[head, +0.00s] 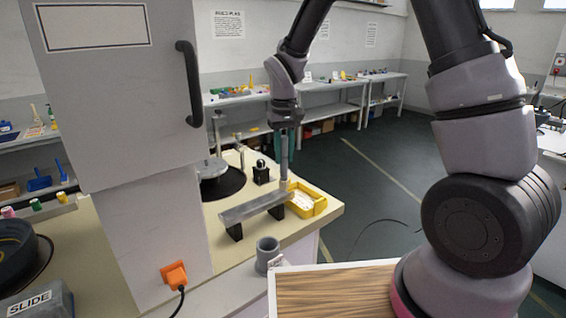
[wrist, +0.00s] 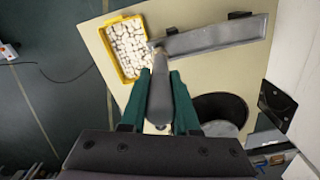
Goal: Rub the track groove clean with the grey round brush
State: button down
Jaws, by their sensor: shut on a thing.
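My gripper (head: 285,135) is shut on the grey round brush (head: 284,165), which hangs upright with its tip down. In the wrist view the brush (wrist: 160,98) sits between the teal fingers of my gripper (wrist: 160,105). The track (head: 250,208) is a grey metal channel on black feet on the cream bench. It also shows in the wrist view (wrist: 215,40). The brush tip is at the track's right end in the head view and its left end in the wrist view. I cannot tell whether it touches the groove.
A yellow tray (head: 319,207) of white pieces stands close beside that track end. A grey cup (head: 267,254) stands at the front. A black round plate (head: 222,187) lies behind the track. A large grey cabinet (head: 125,100) with a black handle blocks the left.

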aim_at(285, 137)
jog(key=shift+d+r, duration=0.1)
jog(key=shift+r, duration=2.85)
